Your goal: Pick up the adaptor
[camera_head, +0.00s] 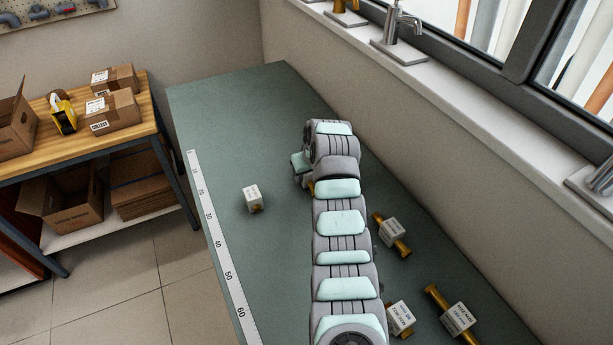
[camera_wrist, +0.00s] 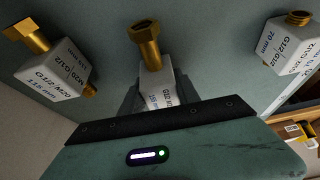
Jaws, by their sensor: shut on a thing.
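My gripper (camera_wrist: 158,92) is shut on a brass adaptor (camera_wrist: 146,42) with a white printed block, in the middle of the wrist view. The block sits between the dark fingers and its brass hex end sticks out beyond them. Part of its label is hidden by my gripper. In the head view my arm hides most of the gripper and the held adaptor. Whether the adaptor touches the bench cannot be told. Another adaptor (camera_wrist: 55,72), marked G1/2 M20 115 mm, is at left in the wrist view. One marked 70 mm (camera_wrist: 287,45) is at right.
On the green bench (camera_head: 215,105) a small adaptor (camera_head: 252,198) stands left of my arm. Several lie to its right, including ones in the middle (camera_head: 392,236) and near the front (camera_head: 458,317). A ruler strip (camera_head: 222,255) runs along the left edge. The windowsill wall (camera_head: 420,130) bounds the right.

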